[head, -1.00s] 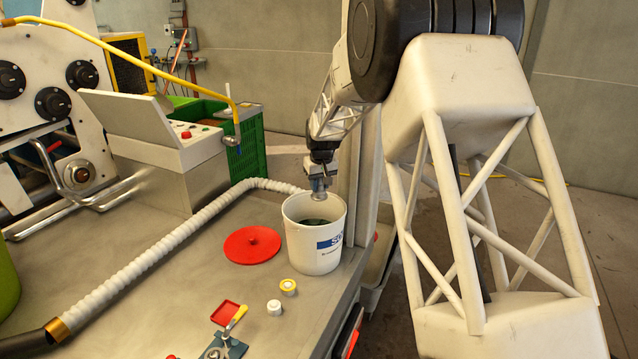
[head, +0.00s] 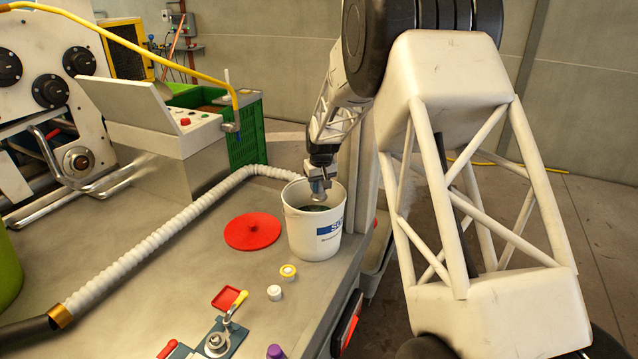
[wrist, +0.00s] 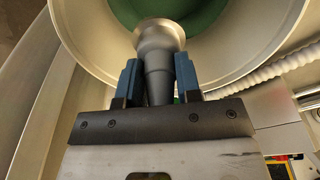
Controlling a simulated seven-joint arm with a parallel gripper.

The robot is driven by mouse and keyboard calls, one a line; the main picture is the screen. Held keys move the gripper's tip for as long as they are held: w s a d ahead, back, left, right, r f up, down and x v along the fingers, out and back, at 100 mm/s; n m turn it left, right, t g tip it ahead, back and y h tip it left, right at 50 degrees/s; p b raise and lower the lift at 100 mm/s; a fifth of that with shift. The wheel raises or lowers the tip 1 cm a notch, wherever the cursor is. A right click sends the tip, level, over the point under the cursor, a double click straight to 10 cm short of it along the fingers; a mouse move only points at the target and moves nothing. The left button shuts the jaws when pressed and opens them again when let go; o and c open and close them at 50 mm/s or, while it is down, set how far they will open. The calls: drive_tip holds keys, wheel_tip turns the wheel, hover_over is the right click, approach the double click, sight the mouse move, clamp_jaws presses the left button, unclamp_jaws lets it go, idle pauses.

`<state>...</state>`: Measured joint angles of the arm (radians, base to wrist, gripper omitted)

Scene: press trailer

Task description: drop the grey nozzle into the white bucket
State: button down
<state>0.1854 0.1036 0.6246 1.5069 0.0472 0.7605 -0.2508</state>
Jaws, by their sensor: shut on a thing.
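The grey nozzle (wrist: 158,50) is held between the two blue fingers of my gripper (wrist: 158,80) in the wrist view, its flared end pointing away from the jaws. In the head view my gripper (head: 318,186) is at the mouth of the white bucket (head: 318,240), with the nozzle small and hard to make out there. The bucket stands upright and uncovered near the table's right edge. The wrist view shows the nozzle's end over the bucket's opening, with the bucket's pale inner wall (wrist: 235,60) and something green (wrist: 190,15) inside.
A red round lid (head: 253,231) lies flat left of the bucket. A ribbed white hose (head: 160,245) runs across the table. A green crate (head: 246,140) stands behind.

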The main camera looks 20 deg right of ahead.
sight(320, 183)
drive_tip(key=c, duration=0.7)
unclamp_jaws()
drive_tip(key=shift+c, duration=0.2)
drive_tip(key=shift+s+r, duration=0.2)
drive_tip(key=shift+r, duration=1.1)
drive_tip(key=shift+s+r, duration=0.15)
drive_tip(key=shift+r, duration=1.15)
drive_tip(key=shift+s+r, duration=0.2)
drive_tip(key=shift+r, duration=1.1)
